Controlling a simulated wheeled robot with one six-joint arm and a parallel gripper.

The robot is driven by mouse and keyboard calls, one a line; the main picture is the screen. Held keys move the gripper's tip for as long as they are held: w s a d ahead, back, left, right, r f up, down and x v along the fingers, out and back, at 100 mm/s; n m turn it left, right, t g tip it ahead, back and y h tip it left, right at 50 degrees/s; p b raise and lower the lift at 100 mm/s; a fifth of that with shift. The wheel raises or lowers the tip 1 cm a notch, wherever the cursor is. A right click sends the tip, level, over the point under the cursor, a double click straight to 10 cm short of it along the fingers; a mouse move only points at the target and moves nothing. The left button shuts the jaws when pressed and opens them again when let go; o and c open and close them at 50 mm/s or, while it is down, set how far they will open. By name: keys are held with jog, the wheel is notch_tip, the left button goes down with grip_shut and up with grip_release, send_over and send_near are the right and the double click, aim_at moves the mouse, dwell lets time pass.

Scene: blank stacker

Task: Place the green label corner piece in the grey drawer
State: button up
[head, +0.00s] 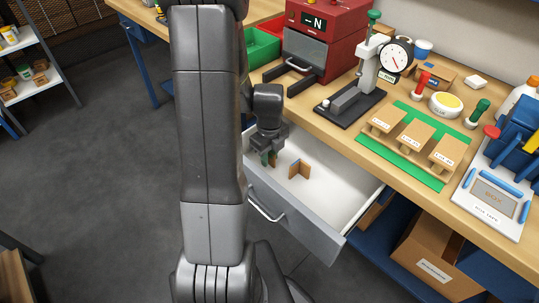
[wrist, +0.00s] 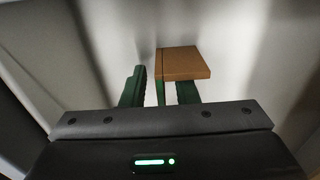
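The grey drawer (head: 292,226) is pulled out below the bench, with a pale inside. My gripper (head: 268,160) is low inside it, near its left end. In the wrist view my gripper (wrist: 161,92) has its two green fingers apart. A brown corner piece with a green face, the green label corner piece (wrist: 184,62), is at the fingertips. One of its walls lies between the fingers with gaps showing on both sides. In the head view the fingers mostly hide this piece; whether it touches the drawer floor is hard to tell.
Another brown corner piece (head: 300,170) stands in the drawer just right of my gripper. The drawer's right part is clear. On the bench are a red machine (head: 325,30), a dial gauge stand (head: 365,75) and a green mat (head: 400,160) with several wooden stands.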

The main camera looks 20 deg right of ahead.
notch_tip(320, 180, up, 12)
jog(key=p, duration=0.1)
jog(key=shift+r, duration=0.1)
dwell(0.4)
